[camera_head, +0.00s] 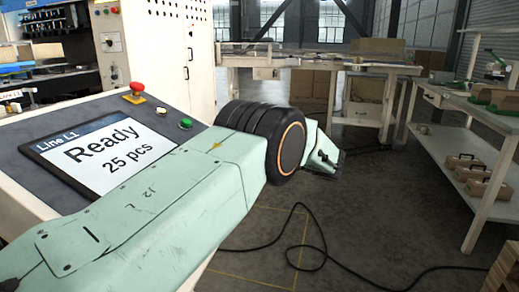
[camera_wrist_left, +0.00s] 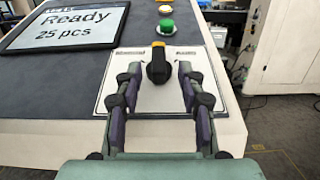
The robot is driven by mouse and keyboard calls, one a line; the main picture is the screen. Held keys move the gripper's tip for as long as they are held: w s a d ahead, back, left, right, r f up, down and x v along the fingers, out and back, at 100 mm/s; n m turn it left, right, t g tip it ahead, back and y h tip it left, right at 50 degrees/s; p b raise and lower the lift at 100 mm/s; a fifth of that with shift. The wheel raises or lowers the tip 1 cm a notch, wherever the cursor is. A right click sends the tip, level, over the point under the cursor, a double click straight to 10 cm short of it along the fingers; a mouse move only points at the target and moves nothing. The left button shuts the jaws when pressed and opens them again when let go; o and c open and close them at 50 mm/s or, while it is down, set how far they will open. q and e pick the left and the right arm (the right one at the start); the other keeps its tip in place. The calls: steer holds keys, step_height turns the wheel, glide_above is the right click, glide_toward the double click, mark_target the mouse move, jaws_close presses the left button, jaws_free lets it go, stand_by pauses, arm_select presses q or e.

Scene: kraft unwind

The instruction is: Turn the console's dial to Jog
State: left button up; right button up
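The dial (camera_wrist_left: 158,68) is a black knob on a white plate (camera_wrist_left: 144,98) on the console's top, seen in the left wrist view. A yellow mark sits at its far end, pointing away from the camera, between two small labels (camera_wrist_left: 130,53) too small to read. My left gripper (camera_wrist_left: 160,74) is open, with one finger on each side of the dial and gaps visible to both. The console screen (camera_head: 108,157) reads "Line L1, Ready, 25 pcs". My right gripper is in neither view.
A red emergency button (camera_head: 137,89) on a yellow base and a green button (camera_head: 186,123) stand on the console. The green one (camera_wrist_left: 166,26) lies just beyond the dial plate. A white bench (camera_head: 480,105) stands right; a black cable (camera_head: 305,235) lies on the floor.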

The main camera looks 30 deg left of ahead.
arm_select(q)
steer(key=v, duration=0.6)
steer(key=shift+d, duration=0.4)
steer(key=shift+d+f, duration=0.1)
